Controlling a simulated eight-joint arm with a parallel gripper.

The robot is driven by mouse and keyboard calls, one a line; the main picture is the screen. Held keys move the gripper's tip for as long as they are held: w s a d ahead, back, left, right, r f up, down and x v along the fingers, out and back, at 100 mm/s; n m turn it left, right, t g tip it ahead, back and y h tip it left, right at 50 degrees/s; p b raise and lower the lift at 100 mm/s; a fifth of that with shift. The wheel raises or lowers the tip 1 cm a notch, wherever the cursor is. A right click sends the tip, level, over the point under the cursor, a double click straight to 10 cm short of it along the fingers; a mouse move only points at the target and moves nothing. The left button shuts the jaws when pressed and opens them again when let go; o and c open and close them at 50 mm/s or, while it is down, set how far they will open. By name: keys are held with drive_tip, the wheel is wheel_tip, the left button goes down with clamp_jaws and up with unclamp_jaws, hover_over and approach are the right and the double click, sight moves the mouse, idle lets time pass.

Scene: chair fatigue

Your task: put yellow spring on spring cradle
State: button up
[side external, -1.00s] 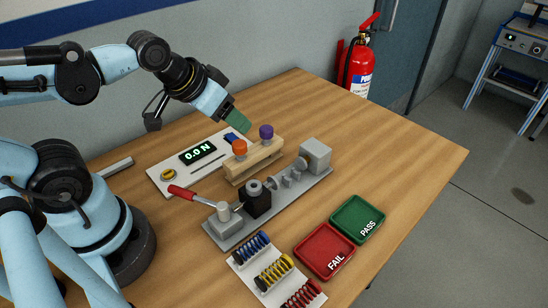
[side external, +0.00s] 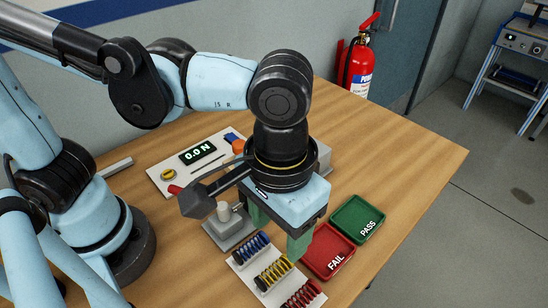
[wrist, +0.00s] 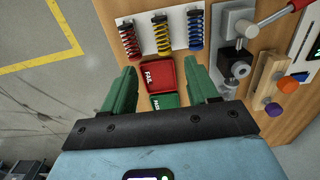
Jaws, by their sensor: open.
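The yellow spring (side external: 273,273) lies in the white rack between a blue and a red spring. It also shows in the wrist view (wrist: 162,33), at the top middle. My gripper (side external: 279,236) is open and empty, green fingers pointing down, above the bench near the rack and the red tray. In the wrist view its fingers (wrist: 160,70) stand apart, with the yellow spring beyond the gap.
The red FAIL tray (side external: 329,252) and green PASS tray (side external: 357,219) sit right of my gripper. A force readout panel (side external: 166,176) lies behind the fixture.

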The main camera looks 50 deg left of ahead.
hover_over(280, 264)
drive_tip(key=f, duration=0.6)
drive_tip(key=shift+s+d+f, duration=0.2)
drive_tip(key=shift+s+f, duration=0.1)
drive_tip(key=shift+s, duration=0.1)
drive_tip(key=f, duration=0.2)
drive_tip(key=w+f, duration=0.1)
drive_tip(key=f, duration=0.1)
drive_tip(key=shift+a, duration=0.15)
drive_tip(key=shift+s+f, duration=0.1)
drive_tip(key=shift+f, duration=0.5)
clamp_jaws()
